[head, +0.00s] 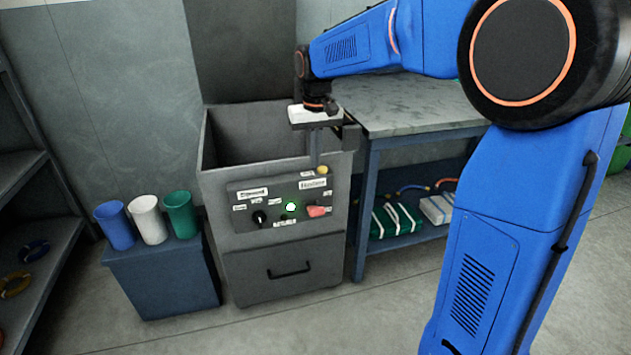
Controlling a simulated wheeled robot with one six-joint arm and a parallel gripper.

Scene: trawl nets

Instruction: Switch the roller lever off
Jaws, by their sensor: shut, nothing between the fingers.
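A grey control panel (240,221) is on the front of a grey open-topped machine (225,185). It bears a black knob (259,218), a lit green lamp (290,207), a red switch handle (317,211) and a yellow knob (322,170) at its upper right. The labels are too small to read surely, so I cannot tell which control is the roller lever or its setting. My gripper (315,163) points down in front of the machine's upper right, shut and empty. Its tips are just above and left of the yellow knob; contact cannot be told.
A workbench (400,105) with a lower shelf stands right of the machine. A blue box (160,278) at left holds a blue cup (115,225), a white cup (147,220) and a green cup (181,214). Shelving (40,220) is at far left. The floor in front is clear.

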